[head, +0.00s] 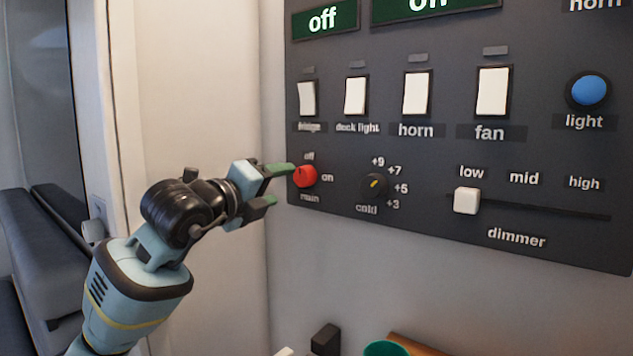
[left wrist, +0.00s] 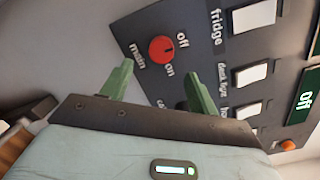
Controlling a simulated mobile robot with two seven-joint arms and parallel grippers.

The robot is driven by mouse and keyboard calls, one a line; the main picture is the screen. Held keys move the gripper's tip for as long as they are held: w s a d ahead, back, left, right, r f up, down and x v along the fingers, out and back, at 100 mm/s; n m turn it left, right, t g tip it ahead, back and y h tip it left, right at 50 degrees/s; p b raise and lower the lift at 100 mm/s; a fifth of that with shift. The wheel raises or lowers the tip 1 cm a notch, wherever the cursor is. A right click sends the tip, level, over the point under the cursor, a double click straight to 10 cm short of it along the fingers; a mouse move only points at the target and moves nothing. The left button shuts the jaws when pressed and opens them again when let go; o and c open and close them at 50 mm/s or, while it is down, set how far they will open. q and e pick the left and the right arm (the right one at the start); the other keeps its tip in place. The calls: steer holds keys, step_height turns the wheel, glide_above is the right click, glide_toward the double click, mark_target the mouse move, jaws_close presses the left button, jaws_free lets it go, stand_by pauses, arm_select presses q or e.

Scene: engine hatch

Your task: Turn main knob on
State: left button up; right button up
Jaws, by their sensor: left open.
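The red main knob (head: 306,177) sits at the lower left of the dark panel, with "off" above it, "on" to its right and "main" below. Its dark mark appears to point up toward "off". My left gripper (head: 281,185) is open with its green fingers just left of the knob, the upper fingertip overlapping its left edge in the head view. In the left wrist view the knob (left wrist: 162,49) shows beyond and between the two fingertips (left wrist: 157,72), apart from them. Contact is not visible. My right gripper is not in view.
The panel (head: 420,225) also holds a cold dial (head: 374,186) right of the knob, a dimmer slider (head: 467,201), several white switches (head: 417,93) above and a blue light button (head: 587,90). A teal cup-like object (head: 386,349) stands below. Bare wall lies left of the panel.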

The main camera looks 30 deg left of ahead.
mark_target(301, 178)
arm_select(q)
steer(key=w, duration=0.2)
steer(key=w+p, duration=0.1)
steer(key=w, duration=0.2)
steer(key=shift+w+r, duration=0.25)
steer(key=shift+w, duration=0.05)
steer(key=shift+w+f+p, duration=0.1)
steer(key=shift+w+p, duration=0.3)
steer(key=shift+w, duration=0.45)
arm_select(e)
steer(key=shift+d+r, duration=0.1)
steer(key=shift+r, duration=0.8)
arm_select(q)
steer(key=c, duration=1)
steer(key=shift+o, duration=0.2)
